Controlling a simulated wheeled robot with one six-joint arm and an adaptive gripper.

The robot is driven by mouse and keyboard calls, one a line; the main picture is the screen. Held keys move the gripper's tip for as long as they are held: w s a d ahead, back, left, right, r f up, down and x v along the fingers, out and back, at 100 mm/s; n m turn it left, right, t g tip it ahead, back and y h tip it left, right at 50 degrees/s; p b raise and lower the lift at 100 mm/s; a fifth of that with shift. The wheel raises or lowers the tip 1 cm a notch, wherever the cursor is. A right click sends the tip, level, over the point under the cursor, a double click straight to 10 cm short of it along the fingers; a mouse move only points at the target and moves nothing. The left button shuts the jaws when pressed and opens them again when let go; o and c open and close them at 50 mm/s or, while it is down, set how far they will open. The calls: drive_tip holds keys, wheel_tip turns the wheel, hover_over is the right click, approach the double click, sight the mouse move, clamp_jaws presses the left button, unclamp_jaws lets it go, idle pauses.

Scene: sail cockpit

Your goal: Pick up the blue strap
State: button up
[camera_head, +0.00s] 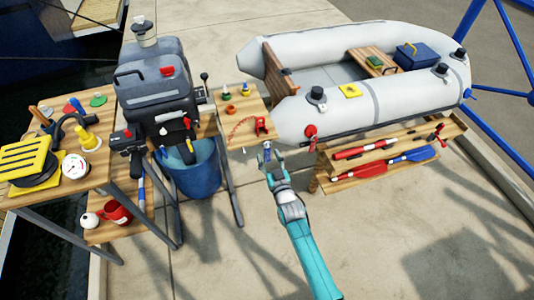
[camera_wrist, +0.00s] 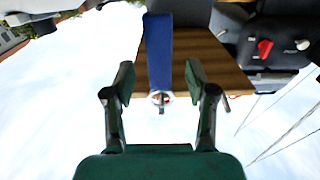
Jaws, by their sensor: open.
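The blue strap (camera_wrist: 159,50) shows in the wrist view as a flat, long blue band with a pale ring at its near end. It lies at the edge of a small wooden table top (camera_wrist: 190,68). My gripper (camera_wrist: 160,85) is open, with one finger on each side of the strap's lower part and gaps visible on both sides. In the head view, my gripper (camera_head: 267,155) is at the front right corner of the small table (camera_head: 228,103). A small blue patch (camera_head: 266,144) there looks like the strap, mostly hidden by my gripper.
A red fitting (camera_head: 261,125) with a red cord lies on the small table. The outboard motor (camera_head: 155,85) and a blue bucket (camera_head: 190,168) stand left. The grey inflatable boat (camera_head: 370,88) and a wooden rack with paddles (camera_head: 385,158) stand right. The floor in front is clear.

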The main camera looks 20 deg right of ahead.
drive_tip(key=shift+w, duration=1.25)
drive_tip(key=shift+c, duration=0.2)
clamp_jaws()
